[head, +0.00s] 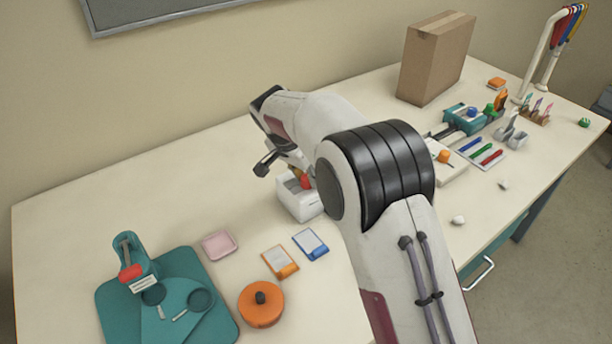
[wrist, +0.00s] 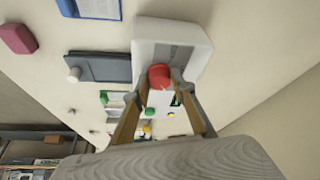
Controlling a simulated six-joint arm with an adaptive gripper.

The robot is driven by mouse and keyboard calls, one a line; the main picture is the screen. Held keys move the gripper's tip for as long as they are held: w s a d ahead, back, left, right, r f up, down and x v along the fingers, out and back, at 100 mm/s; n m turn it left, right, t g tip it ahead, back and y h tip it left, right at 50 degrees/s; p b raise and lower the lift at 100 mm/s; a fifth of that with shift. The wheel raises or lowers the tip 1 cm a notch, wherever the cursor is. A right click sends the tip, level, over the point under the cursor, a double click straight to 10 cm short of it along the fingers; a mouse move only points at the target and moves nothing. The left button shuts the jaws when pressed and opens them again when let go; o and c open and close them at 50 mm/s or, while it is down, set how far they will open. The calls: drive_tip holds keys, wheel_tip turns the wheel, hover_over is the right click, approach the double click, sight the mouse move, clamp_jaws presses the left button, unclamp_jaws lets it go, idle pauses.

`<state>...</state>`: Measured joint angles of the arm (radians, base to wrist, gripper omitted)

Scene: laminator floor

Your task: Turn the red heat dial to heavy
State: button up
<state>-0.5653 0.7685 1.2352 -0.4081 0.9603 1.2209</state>
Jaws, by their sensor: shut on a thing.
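The red heat dial (wrist: 158,76) sits on the face of a white box-shaped laminator (wrist: 165,30) in the wrist view. My gripper (wrist: 161,88) has its two tan fingers on either side of the dial and is shut on it. In the head view the white laminator (head: 298,205) stands near the middle of the table, and a bit of the red dial (head: 305,182) shows at its top. My arm covers the laminator's right side there. I cannot read the dial's marks or its setting.
Left of my arm are a teal board (head: 112,310), a pink tray (head: 220,245), an orange round piece (head: 261,306), an orange card (head: 280,262) and a blue card (head: 310,243). A cardboard box (head: 434,62) stands at the back. The back left of the table is clear.

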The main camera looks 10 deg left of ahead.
drive_tip(key=o, duration=1.1)
drive_tip(key=shift+f, duration=0.1)
drive_tip(key=shift+s+r, duration=0.25)
drive_tip(key=shift+r, duration=0.2)
drive_tip(key=shift+s+a+r, duration=0.1)
drive_tip(key=shift+s+a, duration=0.1)
drive_tip(key=shift+s, duration=0.1)
drive_tip(key=s+a, duration=0.5)
drive_tip(key=s, duration=0.5)
drive_tip(key=shift+s, duration=0.1)
